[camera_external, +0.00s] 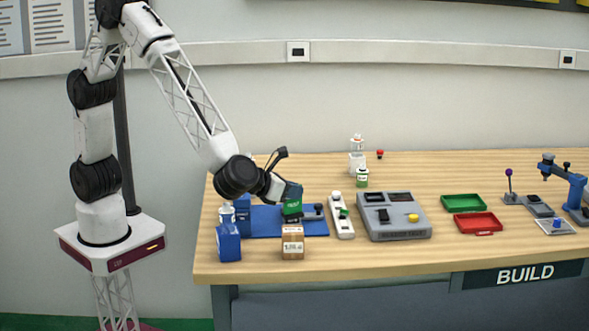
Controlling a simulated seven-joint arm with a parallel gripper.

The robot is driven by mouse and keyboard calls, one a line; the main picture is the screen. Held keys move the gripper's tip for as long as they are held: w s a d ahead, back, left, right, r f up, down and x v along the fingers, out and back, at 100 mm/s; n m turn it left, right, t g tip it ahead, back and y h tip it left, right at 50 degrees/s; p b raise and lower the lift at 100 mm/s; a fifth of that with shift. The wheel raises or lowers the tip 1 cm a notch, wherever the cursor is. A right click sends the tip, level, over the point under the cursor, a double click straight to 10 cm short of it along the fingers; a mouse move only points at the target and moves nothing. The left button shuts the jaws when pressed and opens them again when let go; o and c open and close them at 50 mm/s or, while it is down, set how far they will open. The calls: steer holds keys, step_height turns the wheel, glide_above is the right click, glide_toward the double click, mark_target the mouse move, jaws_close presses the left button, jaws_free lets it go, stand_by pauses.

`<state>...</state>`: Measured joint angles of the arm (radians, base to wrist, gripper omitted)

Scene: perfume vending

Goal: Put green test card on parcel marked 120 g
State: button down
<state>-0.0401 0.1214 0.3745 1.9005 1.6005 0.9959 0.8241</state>
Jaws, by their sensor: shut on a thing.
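My gripper (288,190) is over the blue mat near the left end of the table, pointing down to the right. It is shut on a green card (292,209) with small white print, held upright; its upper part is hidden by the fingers. I cannot tell whether the card's lower edge touches the mat. A brown parcel (293,243) with a white label stands nearer the front edge, just in front of the card. Its label print is too small to read surely. Blue boxes stand to the left, one at the front (228,243) and one behind (243,212).
The blue mat (262,224) lies under the gripper. A white strip with buttons (341,216) and a grey tester (394,218) stand to the right, then green (463,203) and red (477,223) trays. Bottles (357,160) stand behind. The table's front right is clear.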

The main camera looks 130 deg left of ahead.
mark_target(294, 213)
steer(key=shift+f, duration=1.85)
steer(key=shift+f, duration=0.1)
steer(key=c, duration=1.2)
jaws_free()
steer(key=shift+c, duration=0.2)
steer(key=v, duration=1.2)
steer(key=shift+s, duration=0.1)
